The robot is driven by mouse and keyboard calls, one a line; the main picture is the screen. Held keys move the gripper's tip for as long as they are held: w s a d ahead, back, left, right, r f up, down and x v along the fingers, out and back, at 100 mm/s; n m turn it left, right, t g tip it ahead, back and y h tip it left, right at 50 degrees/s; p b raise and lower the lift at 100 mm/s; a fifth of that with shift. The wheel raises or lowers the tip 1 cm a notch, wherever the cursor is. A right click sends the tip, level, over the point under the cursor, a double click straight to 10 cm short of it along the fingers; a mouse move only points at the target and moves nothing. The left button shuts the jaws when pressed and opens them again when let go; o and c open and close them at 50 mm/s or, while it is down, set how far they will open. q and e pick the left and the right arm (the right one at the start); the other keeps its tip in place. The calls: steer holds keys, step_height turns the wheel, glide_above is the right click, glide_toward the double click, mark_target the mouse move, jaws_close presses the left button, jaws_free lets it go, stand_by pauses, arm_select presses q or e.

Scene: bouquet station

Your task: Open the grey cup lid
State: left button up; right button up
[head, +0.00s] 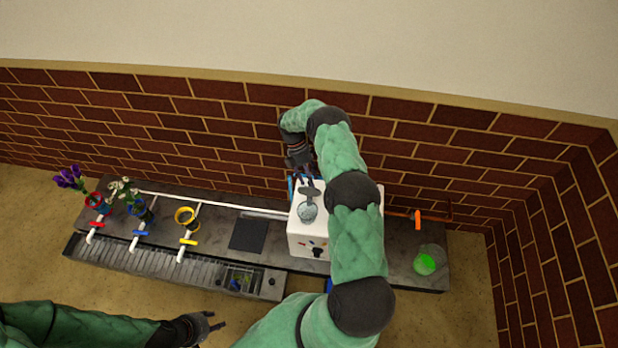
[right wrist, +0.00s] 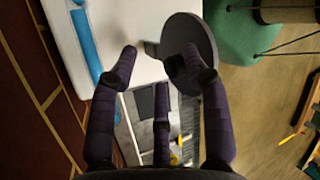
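The grey lid (head: 310,191) is at the top of the white box (head: 309,240), beside a pale round opening (head: 307,212). In the right wrist view the lid is a dark grey disc (right wrist: 190,38) with a small tab on its left edge. My right gripper (head: 305,175) is at the box's back edge, close to the lid. Its fingers (right wrist: 160,70) are spread apart, with one fingertip overlapping the lid's lower part; I cannot tell whether it touches. My left gripper (head: 213,322) is open and empty, low in the head view, away from the box.
Red (head: 94,200), blue (head: 138,208) and yellow (head: 186,216) rings line the counter's left side; flowers stand in the first two. A dark square (head: 248,235) lies left of the box. A green round thing (head: 425,264) is at right. A brick wall (head: 230,120) stands close behind.

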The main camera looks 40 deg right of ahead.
steer(key=shift+w+a+r, duration=0.1)
steer(key=shift+w+r, duration=0.05)
steer(key=shift+w, duration=0.05)
step_height(320, 180, up, 10)
steer(key=shift+s, duration=0.15)
stand_by(0.6)
steer(key=s+a+f+m+t+y+p, duration=0.1)
steer(key=s+a+f+m+t+p, duration=0.2)
steer(key=a, duration=0.9)
steer(key=s+a+f+m+t+y+p, duration=0.15)
steer(key=a+f+m, duration=0.35)
steer(key=a, duration=0.6)
steer(key=s+a+r+m+t+p, duration=0.2)
steer(key=s+a+m, duration=0.5)
steer(key=s+a, duration=0.5)
steer(key=shift+s+r+m+y, duration=0.4)
steer(key=shift+s+r, duration=0.3)
steer(key=shift+s, duration=0.1)
steer(key=shift+a, duration=0.1)
